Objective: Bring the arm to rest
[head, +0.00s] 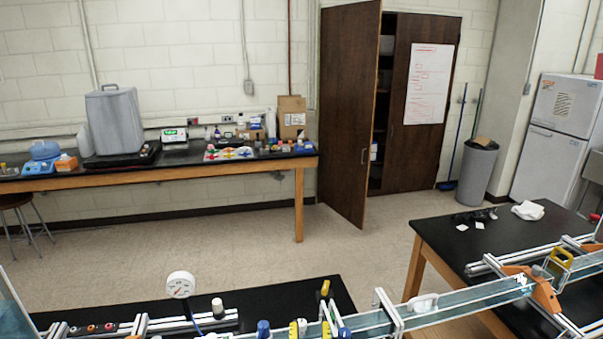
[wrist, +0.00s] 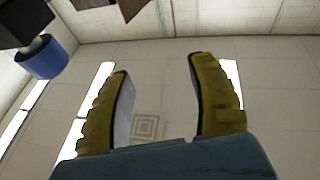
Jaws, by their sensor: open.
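My gripper (wrist: 158,72) shows in the wrist view as two yellow ridged fingers standing well apart above a dark teal body. It is open, and the space between the fingers is empty. Behind the fingers is the pale tiled ceiling (wrist: 165,55) with bright light strips and a square vent (wrist: 145,127). I cannot clearly pick out my gripper in the head view.
A black-topped bench (head: 130,327) with rails, a white gauge (head: 181,284) and coloured fittings lies in front. Another dark bench (head: 450,236) is at right. A long bench (head: 225,171) lines the wall. Open floor (head: 340,240) lies between.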

